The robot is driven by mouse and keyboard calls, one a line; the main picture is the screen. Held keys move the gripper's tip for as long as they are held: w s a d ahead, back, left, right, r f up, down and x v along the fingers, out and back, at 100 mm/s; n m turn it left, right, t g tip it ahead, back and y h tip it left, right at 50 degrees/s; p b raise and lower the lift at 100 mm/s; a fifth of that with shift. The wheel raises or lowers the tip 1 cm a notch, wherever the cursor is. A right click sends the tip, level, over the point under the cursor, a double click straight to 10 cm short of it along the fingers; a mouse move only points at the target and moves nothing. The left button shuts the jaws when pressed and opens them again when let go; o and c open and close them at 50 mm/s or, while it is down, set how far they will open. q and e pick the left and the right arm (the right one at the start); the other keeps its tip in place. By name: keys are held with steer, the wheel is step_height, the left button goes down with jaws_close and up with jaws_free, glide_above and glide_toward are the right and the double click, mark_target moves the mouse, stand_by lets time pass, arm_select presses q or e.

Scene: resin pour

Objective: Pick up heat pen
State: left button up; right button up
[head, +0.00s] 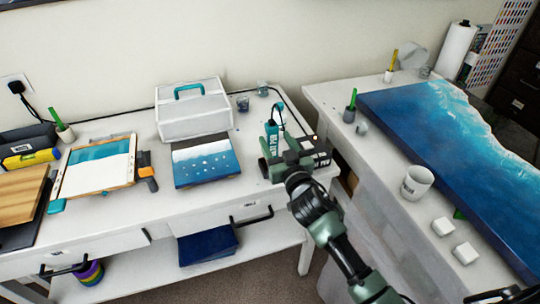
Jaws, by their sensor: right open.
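The heat pen (272,132) is a slim teal tool standing upright near the right end of the white desk (225,195). A black cord loops over its top. A dark box (320,158) with white lettering, partly reading "PEN", lies just right of it. My right gripper (281,152) is open, with its green jaws at the lower part of the pen. The jaws hide the pen's lower end, and I cannot tell whether they touch it.
A second table at right carries a large blue resin slab (435,150) and a white mug (416,183).

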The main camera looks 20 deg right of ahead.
steer(key=shift+w+a, duration=0.1)
steer(key=shift+w, duration=0.65)
steer(key=w+p, duration=0.1)
steer(key=w, duration=0.3)
steer(key=shift+w+a+f+p, duration=0.1)
steer(key=shift+w+p, duration=0.2)
steer(key=shift+w, duration=0.4)
jaws_close()
